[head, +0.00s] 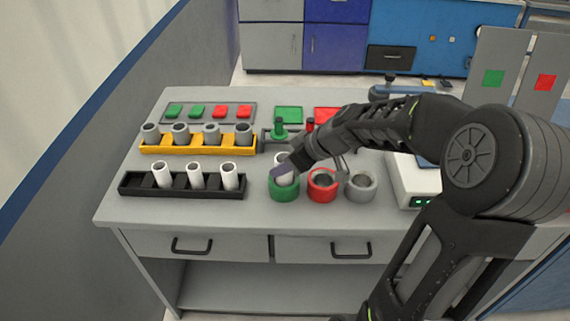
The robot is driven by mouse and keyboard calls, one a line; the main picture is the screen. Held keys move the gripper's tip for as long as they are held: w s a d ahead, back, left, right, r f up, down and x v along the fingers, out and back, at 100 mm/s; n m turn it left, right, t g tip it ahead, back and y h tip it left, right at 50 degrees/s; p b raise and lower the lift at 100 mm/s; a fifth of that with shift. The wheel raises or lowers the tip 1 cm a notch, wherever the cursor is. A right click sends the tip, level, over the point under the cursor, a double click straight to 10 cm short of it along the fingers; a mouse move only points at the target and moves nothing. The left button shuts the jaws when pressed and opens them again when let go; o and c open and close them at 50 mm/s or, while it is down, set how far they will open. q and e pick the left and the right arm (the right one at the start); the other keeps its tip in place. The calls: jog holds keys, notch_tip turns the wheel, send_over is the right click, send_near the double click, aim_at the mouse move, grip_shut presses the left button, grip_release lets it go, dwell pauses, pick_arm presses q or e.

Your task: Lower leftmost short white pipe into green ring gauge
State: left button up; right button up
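A short white pipe (286,180) stands upright at the green ring gauge (284,194), its lower end inside the ring's opening. How deep it sits is hidden by the ring wall. My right gripper (284,169) reaches in from the right with its fingers across the pipe's upper part, and appears shut on it. The pipe's top shows just above the fingers. The black rack (183,192) at left holds three more white pipes (196,175), and its leftmost place is empty. My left gripper is not in view.
A red ring gauge (322,184) and a grey ring gauge (361,186) stand right of the green one. A yellow rack (198,147) with several grey pipes is behind the black rack. A white device (412,182) stands at right, partly behind my arm. The table's front strip is clear.

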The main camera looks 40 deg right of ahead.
jog(key=shift+f, duration=0.15)
dwell(0.4)
jog(key=o, duration=1.4)
jog(key=shift+o, duration=0.2)
jog(key=shift+s, duration=0.1)
jog(key=v, duration=0.7)
jog(key=shift+s+r+b, duration=0.15)
jog(key=shift+r+b, duration=0.15)
jog(key=shift+b, duration=0.05)
